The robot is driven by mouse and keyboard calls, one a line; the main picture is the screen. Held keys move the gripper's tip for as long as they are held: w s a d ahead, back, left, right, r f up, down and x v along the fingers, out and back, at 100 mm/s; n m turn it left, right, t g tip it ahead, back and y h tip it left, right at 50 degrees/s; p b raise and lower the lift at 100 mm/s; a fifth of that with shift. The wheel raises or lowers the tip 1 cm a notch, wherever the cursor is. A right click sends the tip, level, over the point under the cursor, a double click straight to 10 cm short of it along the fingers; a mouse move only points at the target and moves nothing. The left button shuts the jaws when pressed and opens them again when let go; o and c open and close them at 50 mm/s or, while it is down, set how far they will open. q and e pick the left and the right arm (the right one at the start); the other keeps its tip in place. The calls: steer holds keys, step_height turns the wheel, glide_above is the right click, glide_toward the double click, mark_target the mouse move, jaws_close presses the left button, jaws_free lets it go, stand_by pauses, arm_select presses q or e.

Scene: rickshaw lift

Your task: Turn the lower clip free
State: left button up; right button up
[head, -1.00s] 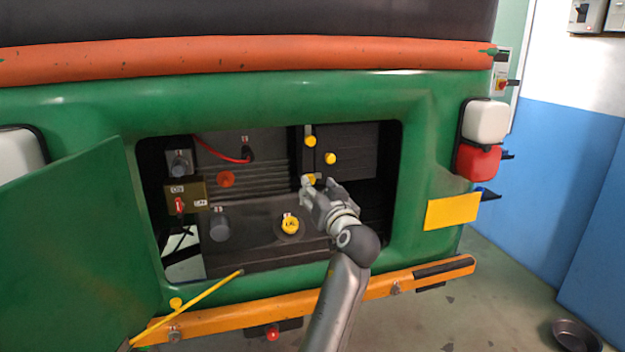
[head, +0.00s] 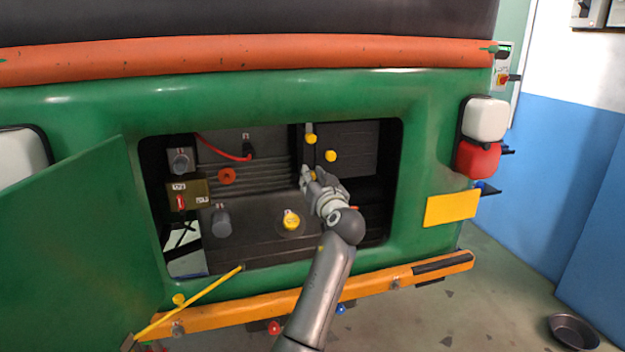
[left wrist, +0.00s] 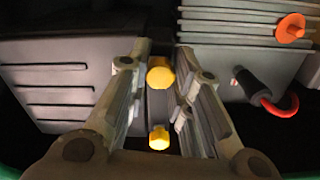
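The lower yellow clip (head: 313,176) sits on the dark upright strip inside the open compartment, mostly covered by my left gripper in the head view. The left wrist view shows this clip (left wrist: 160,73) between the fingertips of my left gripper (left wrist: 161,64). The fingers stand apart on either side of it, with little or no gap; contact is unclear. My left gripper (head: 308,176) reaches in from below in the head view. The upper yellow clip (head: 311,139) is above it and also shows in the left wrist view (left wrist: 159,138). My right gripper is out of view.
Another yellow clip (head: 330,156) is at the upper right. A yellow cap (head: 291,220), a red cable (head: 222,150) and an orange knob (head: 226,176) are left of my gripper. The green flap (head: 75,240) hangs open at left. The orange bumper (head: 240,309) runs below.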

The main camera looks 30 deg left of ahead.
arm_select(q)
jaws_close()
steer(key=shift+m, duration=0.5)
steer(key=m+p, duration=1.1)
steer(key=m, duration=0.5)
steer(key=shift+m, duration=0.4)
steer(key=shift+f, duration=0.1)
steer(key=o, duration=0.7)
jaws_free()
